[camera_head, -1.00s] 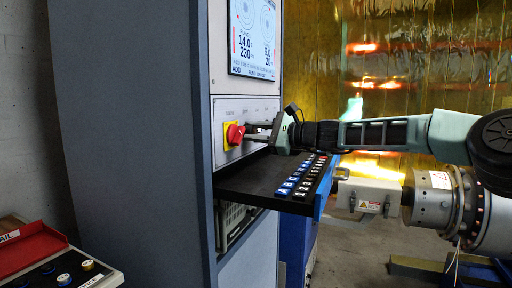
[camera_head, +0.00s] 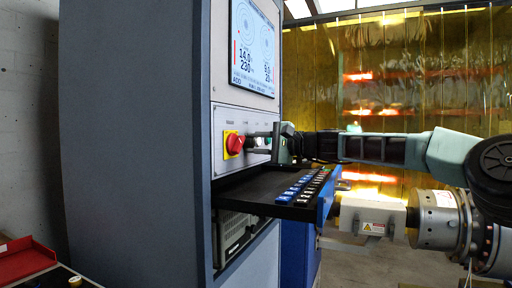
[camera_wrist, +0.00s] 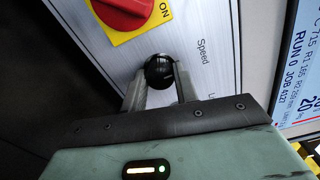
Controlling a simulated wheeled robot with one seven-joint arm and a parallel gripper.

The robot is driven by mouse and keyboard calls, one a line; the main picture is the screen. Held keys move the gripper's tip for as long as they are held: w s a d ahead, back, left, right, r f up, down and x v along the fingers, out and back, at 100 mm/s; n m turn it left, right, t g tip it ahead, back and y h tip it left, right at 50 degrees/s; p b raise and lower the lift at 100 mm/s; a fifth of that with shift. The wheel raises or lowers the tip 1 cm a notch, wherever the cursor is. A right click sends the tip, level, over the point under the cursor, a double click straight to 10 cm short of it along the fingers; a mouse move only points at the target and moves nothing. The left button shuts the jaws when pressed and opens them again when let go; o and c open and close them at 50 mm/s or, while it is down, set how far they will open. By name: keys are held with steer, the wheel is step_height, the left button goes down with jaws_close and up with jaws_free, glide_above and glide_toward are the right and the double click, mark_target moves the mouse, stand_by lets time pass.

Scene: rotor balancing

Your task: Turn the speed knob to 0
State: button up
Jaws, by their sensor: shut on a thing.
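The black round speed knob (camera_wrist: 159,71) sits on the grey control panel, beside the printed word "Speed" in the wrist view. My gripper (camera_wrist: 160,88) is shut on the knob, with one finger on each side of it. In the head view my gripper (camera_head: 262,143) reaches in from the right to the panel (camera_head: 222,122), and the knob is mostly hidden by the fingers there. The knob's pointer and scale marks cannot be made out.
A red rotary switch on a yellow plate (camera_head: 235,144) is close to the left of my gripper; it also shows in the wrist view (camera_wrist: 124,10). A screen (camera_head: 253,45) is above. A black shelf (camera_head: 240,189) with several lettered keys (camera_head: 303,187) juts out below.

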stand_by(0.3)
steer(key=o, duration=1)
steer(key=shift+c, duration=0.2)
steer(key=b+v, duration=0.3)
steer(key=v, duration=1.4)
steer(key=shift+d, duration=0.2)
